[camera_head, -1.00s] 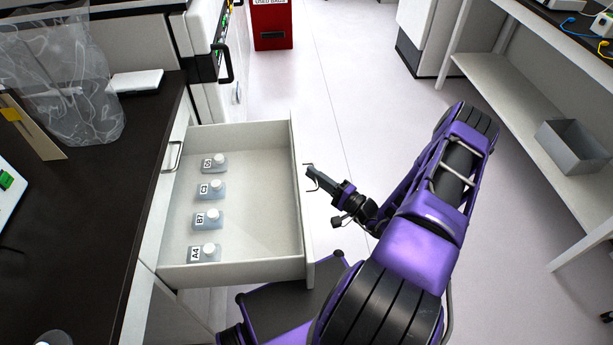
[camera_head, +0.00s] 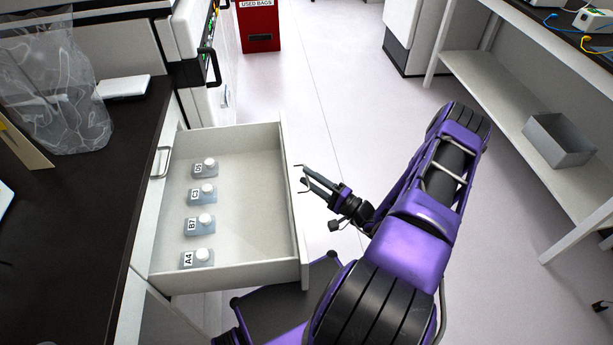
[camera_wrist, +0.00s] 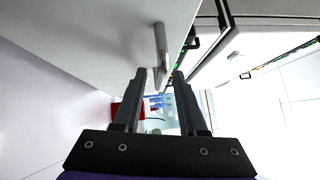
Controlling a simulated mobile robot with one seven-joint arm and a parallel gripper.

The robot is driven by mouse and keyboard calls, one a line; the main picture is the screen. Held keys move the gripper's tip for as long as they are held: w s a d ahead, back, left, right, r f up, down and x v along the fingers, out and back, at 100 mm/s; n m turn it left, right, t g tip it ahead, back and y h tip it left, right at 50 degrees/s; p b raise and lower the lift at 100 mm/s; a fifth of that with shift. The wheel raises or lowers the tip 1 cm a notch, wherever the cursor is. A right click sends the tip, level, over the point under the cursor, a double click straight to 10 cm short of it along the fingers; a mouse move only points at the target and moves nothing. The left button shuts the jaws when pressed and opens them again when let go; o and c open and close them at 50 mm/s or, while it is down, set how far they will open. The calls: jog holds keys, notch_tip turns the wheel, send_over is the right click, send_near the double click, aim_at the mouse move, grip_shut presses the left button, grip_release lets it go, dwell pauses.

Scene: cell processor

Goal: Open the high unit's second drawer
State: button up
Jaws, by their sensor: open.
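The drawer (camera_head: 240,276) stands pulled well out, with its inside in full view. Several white-capped bottles stand in a row in it, with labels such as A4 and B7. My gripper (camera_head: 305,179) is just outside the drawer front, jaws open and empty. In the wrist view, the drawer front (camera_wrist: 100,40) fills the upper left with its metal bar handle (camera_wrist: 160,42). The open gripper (camera_wrist: 159,73) has its fingertips close to the handle's lower end; I cannot tell whether they touch it.
A dark worktop (camera_head: 75,220) runs along the left, with a clear plastic bag (camera_head: 60,95). A closed front beside the drawer has another bar handle (camera_head: 161,162). A red bin (camera_head: 260,25) stands behind. A shelf with a grey box (camera_head: 558,140) stands right.

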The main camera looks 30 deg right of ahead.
jog(key=v, duration=1.6)
jog(key=shift+b, duration=0.4)
